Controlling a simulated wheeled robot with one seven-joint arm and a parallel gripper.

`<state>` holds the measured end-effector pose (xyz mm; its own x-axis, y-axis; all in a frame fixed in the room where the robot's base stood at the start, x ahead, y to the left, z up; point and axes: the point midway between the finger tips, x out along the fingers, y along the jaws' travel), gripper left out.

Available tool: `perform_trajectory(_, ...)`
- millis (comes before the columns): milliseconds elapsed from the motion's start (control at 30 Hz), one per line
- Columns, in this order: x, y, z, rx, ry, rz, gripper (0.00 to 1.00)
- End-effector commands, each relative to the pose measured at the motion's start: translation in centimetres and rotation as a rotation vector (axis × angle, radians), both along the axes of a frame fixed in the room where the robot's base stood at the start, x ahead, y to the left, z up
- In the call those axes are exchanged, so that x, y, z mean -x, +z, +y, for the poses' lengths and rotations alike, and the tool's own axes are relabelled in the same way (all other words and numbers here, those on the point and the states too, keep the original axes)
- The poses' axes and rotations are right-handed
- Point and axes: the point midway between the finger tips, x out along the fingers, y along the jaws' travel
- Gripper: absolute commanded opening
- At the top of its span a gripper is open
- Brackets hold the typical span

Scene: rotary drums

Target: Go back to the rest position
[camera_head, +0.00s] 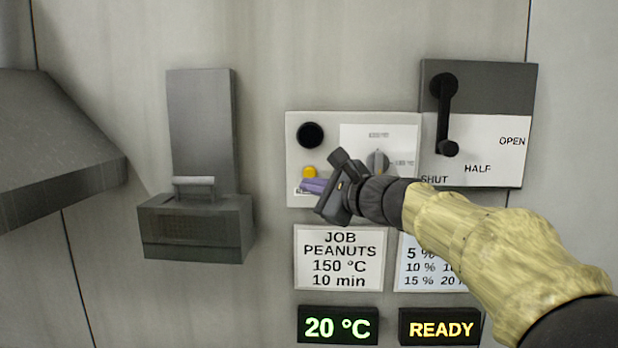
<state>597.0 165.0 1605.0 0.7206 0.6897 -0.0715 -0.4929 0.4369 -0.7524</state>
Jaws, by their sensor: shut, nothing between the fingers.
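My gripper (312,187) is in front of the lower left part of the control panel (297,198), with my arm reaching in from the lower right. Its fingers are shut with nothing visible between them. It is close to the yellow button (309,172); I cannot tell whether it touches the panel. The panel also has a black round knob (311,135) and a grey dial (378,162). My gripper and wrist hide the panel's lower middle and part of the label under the button.
A lever (445,115) on a plate marked OPEN, HALF and SHUT points down. A grey box with a handle (195,220) is at left. A dark sloped chute (55,140) juts in at far left. Below are a job card (340,258), a 20 °C display (338,327) and a READY display (440,328).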

Motion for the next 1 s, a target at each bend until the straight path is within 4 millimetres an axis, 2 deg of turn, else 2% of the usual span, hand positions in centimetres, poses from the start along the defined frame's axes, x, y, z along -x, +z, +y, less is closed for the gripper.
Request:
perform_trajectory(367,0.0,0.0,0.0,0.000,0.000,0.000,0.00)
perform_trajectory(467,0.0,-0.8,-0.1,0.026,-0.002,0.005,0.00)
perform_trajectory(533,0.1,-2.5,-0.3,0.080,-0.003,0.016,0.00)
perform_trajectory(667,0.9,-8.1,-1.2,0.275,0.003,0.045,0.00)
perform_trajectory(767,2.3,-13.7,-2.6,0.479,0.030,0.070,0.00)
perform_trajectory(900,5.2,-21.1,-5.0,0.766,0.110,0.098,0.00)
perform_trajectory(1000,7.8,-25.8,-6.9,0.961,0.193,0.107,0.00)
